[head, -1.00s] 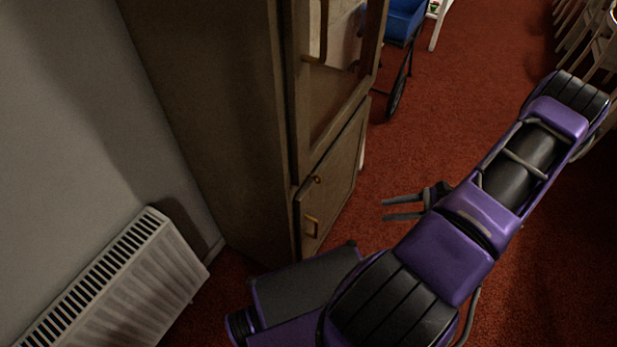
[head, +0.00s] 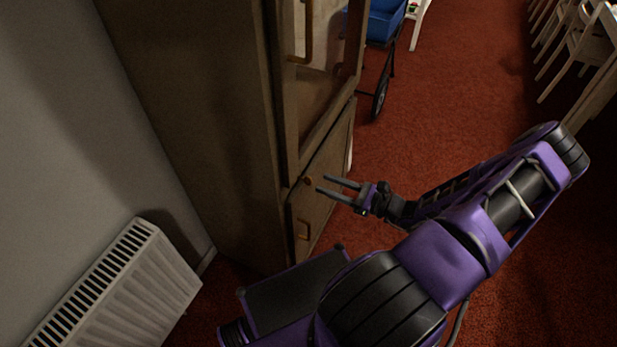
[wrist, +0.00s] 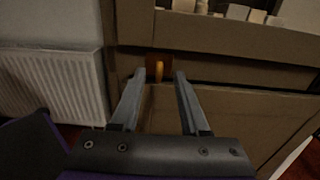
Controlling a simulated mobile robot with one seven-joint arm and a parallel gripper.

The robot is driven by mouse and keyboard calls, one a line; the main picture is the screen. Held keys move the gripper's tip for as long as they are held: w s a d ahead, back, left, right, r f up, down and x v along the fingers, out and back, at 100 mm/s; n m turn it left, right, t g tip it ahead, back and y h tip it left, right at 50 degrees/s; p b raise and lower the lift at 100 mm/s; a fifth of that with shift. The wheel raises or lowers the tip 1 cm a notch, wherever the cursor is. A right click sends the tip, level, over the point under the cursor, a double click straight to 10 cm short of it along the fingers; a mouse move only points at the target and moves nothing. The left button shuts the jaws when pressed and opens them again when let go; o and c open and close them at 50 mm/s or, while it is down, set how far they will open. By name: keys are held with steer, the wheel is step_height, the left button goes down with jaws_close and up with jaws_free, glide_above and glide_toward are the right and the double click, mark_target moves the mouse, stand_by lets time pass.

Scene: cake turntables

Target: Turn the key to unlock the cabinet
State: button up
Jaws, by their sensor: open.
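The wooden cabinet (head: 205,130) stands at the left of centre in the head view, with a glazed upper door and a closed lower door (head: 330,190). A small golden key (head: 308,181) sits near the top left corner of the lower door. The key also shows in the wrist view (wrist: 159,71), upright, in the gap ahead of the fingertips. My gripper (head: 321,184) is open and empty, its fingers pointing at the key from a short way off. In the wrist view the two fingertips (wrist: 160,76) lie on either side of the key; I cannot tell any contact.
A white radiator (head: 120,290) is on the wall at the left. A blue cart (head: 383,25) stands behind the cabinet, and chairs (head: 570,45) are at the right. Red carpet (head: 440,110) between them is clear.

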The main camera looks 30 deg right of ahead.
mark_target(308, 176)
steer(key=x, duration=0.6)
steer(key=shift+w+a, duration=0.15)
steer(key=shift+w, duration=0.05)
steer(key=shift+c, duration=0.2)
jaws_close()
